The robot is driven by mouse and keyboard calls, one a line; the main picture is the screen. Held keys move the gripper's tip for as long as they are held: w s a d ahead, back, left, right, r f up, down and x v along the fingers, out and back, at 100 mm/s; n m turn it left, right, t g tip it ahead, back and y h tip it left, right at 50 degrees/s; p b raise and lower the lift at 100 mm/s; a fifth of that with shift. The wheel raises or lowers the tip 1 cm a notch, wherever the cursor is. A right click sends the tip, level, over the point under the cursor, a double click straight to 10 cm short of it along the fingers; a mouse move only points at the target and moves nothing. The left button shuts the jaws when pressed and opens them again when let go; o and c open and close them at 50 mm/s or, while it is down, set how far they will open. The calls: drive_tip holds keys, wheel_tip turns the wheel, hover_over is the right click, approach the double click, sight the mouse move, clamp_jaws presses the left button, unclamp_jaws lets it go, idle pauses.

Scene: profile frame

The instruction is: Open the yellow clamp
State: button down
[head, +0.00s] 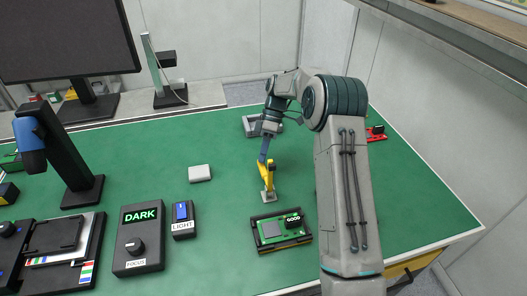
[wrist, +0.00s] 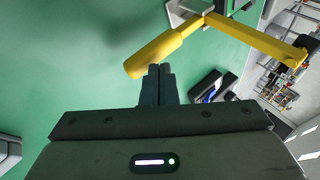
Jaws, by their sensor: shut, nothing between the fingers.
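The yellow clamp (head: 266,172) stands on a small light base on the green table in the head view, near the middle. In the wrist view its thick yellow handle (wrist: 153,55) lies just beyond my fingertips, and a thinner yellow bar runs right to a dark tip. My gripper (wrist: 158,68) is shut and empty, its fingertips close to the handle's lower edge. In the head view my gripper (head: 263,157) comes down from above at the clamp's upper end. I cannot tell whether the fingers touch the handle.
A board holder with a green circuit board (head: 282,232) marked GOOD sits in front of the clamp. The DARK focus box (head: 138,240) and LIGHT switch (head: 183,220) stand to its left. A white block (head: 199,174) lies left on open green table. A grey fixture (head: 250,125) lies behind.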

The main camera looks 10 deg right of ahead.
drive_tip(key=shift+w+f, duration=0.1)
drive_tip(key=shift+f, duration=0.55)
drive_tip(key=shift+d+f+b, duration=0.1)
drive_tip(key=shift+f+b, duration=0.15)
drive_tip(key=shift+b, duration=0.05)
wheel_tip(320, 180, up, 5)
drive_tip(key=p, duration=0.3)
drive_tip(key=shift+w+r, duration=0.1)
drive_tip(key=shift+w, duration=0.25)
drive_tip(key=w+d+r+p, duration=0.1)
drive_tip(key=w+d+r, duration=0.1)
drive_tip(key=w+r, duration=0.3)
drive_tip(key=shift+w+d, duration=0.25)
drive_tip(key=shift+w, duration=1)
drive_tip(key=shift+w, duration=0.1)
